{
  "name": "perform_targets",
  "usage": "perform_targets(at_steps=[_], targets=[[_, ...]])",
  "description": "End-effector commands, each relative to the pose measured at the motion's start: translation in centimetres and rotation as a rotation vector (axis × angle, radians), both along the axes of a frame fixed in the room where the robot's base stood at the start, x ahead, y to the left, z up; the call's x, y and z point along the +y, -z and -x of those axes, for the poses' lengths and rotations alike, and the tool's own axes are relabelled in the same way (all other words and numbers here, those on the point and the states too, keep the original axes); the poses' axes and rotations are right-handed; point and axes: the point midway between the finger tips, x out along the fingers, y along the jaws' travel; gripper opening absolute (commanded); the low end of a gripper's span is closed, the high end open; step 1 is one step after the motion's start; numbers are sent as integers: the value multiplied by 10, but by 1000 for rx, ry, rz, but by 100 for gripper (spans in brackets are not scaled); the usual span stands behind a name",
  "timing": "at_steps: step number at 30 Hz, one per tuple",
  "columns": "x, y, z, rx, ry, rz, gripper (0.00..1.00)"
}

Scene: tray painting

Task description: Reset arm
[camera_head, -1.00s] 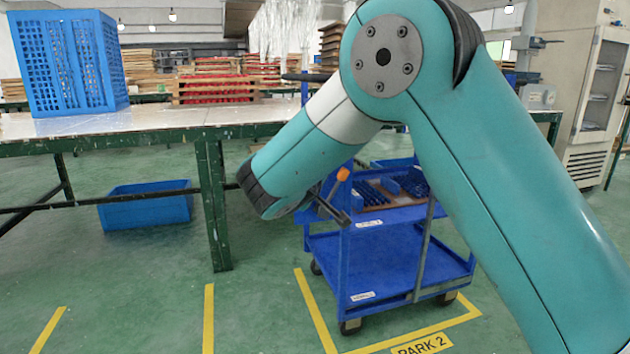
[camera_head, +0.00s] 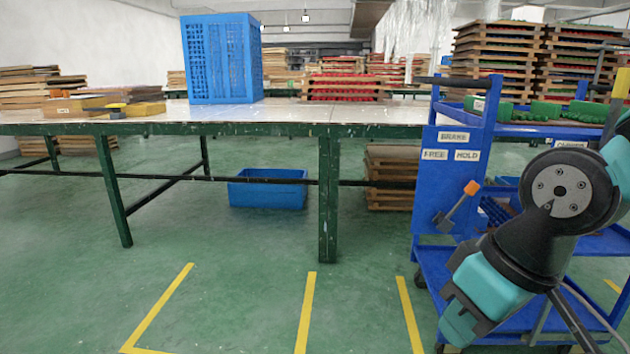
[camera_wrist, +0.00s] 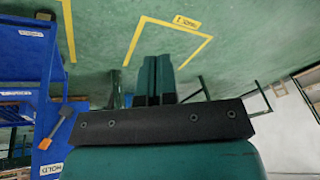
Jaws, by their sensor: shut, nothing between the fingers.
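My gripper (camera_wrist: 160,62) shows in the wrist view, its two teal fingers side by side and shut with nothing between them. Behind them is the black bar of my gripper's mount. In the head view my arm is folded low at the right, in front of the blue cart (camera_head: 443,270). I cannot make out the fingers in that view. The cart also shows at the left edge of the wrist view (camera_wrist: 25,65). Its orange-handled lever (camera_head: 458,203) is left of my arm in the head view and left of the black bar in the wrist view (camera_wrist: 58,125).
A long table (camera_head: 250,115) runs across the back, bearing a blue crate (camera_head: 222,60). A blue bin (camera_head: 267,190) is on the floor under it. Green molds (camera_head: 560,110) lie on the cart's top. Yellow lines (camera_head: 307,310) mark the clear floor at front.

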Motion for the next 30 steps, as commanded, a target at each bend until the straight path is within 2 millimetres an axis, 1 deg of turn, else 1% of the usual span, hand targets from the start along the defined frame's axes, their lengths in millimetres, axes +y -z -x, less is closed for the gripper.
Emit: perform_targets(at_steps=[1, 2, 3, 4, 5, 6, 11, 14, 30], targets=[[3, -3, 24, 39, -34, -26, 0], [5, -4, 38, 65, -55, -40, 0], [8, -6, 57, 98, -87, -57, 0], [10, -7, 70, 120, -110, -69, 0], [10, -21, 73, 128, -116, -71, 0], [10, -36, 70, 126, -113, -69, 0], [11, -77, 69, 125, -113, -68, 0], [11, -108, 68, 124, -113, -68, 0], [11, -315, 68, 122, -112, -68, 0]])
